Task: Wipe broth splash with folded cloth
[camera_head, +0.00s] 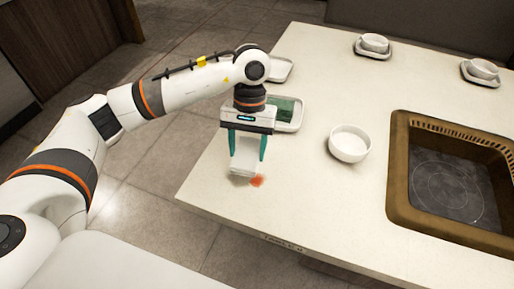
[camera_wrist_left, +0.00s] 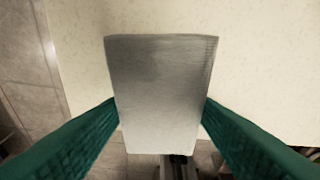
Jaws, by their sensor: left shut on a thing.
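The folded cloth (camera_wrist_left: 162,85) is a pale grey-white block held between the green fingers of my left gripper (camera_wrist_left: 160,118). In the head view, the cloth (camera_head: 243,160) hangs below the left gripper (camera_head: 247,150), near the table's left front corner. The broth splash (camera_head: 257,181) is a small orange-red spot on the table, just to the right of the cloth's lower end. I cannot tell whether the cloth touches the table or part of the splash. The splash does not show in the wrist view. My right gripper is not in view.
A white bowl (camera_head: 349,144) stands right of the gripper. A tray with a green item (camera_head: 283,110) lies behind it. A brown-framed sunken hob (camera_head: 398,190) is at the right. Two cups on saucers (camera_head: 374,43) (camera_head: 482,68) stand at the back. The table's left front is mostly clear.

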